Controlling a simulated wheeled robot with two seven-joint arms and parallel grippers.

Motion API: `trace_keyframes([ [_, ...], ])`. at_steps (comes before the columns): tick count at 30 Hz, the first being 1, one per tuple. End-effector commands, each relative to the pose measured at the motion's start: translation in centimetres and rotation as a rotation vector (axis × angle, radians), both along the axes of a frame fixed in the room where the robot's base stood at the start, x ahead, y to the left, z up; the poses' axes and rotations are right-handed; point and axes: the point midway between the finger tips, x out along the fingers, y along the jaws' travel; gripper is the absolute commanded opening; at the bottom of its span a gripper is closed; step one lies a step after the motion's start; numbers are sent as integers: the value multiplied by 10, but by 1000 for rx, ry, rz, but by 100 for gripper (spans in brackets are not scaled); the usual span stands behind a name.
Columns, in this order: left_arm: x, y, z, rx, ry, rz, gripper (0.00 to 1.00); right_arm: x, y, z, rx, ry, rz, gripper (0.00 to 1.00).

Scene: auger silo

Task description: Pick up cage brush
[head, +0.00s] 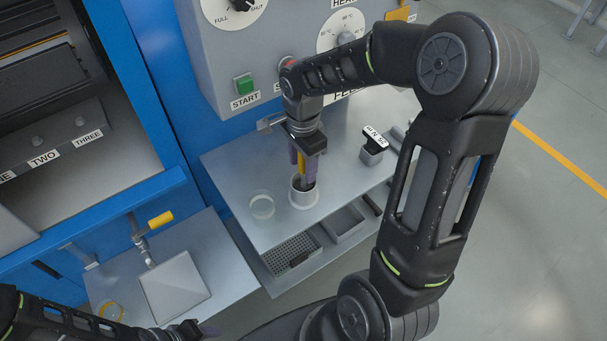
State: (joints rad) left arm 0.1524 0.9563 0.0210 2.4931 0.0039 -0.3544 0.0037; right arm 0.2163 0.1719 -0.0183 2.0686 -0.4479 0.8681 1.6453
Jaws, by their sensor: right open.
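A brush-like tool with a yellow handle (301,162), which looks like the cage brush, stands upright in a pale round cup (303,196) on the grey shelf. Its lower end is hidden in the cup. My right gripper (304,176) points down over the cup, with its purple fingers open on either side of the yellow handle. I cannot tell whether the fingers touch it. My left gripper (190,331) is at the bottom edge of the view, partly cut off, away from the shelf; its jaws are unclear.
A clear round dish (262,206) stands left of the cup. A black-topped tool labelled 25 N m (374,148) stands to the right. A mesh basket (290,256) and a grey tray (343,222) sit below. The control panel (270,55) rises behind.

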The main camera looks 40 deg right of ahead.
Motion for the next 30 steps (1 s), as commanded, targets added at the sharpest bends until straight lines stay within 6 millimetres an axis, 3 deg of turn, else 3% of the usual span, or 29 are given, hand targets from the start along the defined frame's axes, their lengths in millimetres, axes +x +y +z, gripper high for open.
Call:
trace_keyframes([
  [12, 0, 0, 0, 0, 0, 0, 44, 0, 0, 0, 0, 0, 0, 48],
  [30, 0, 0, 0, 0, 0, 0, 44, 0, 0, 0, 0, 0, 0, 0],
])
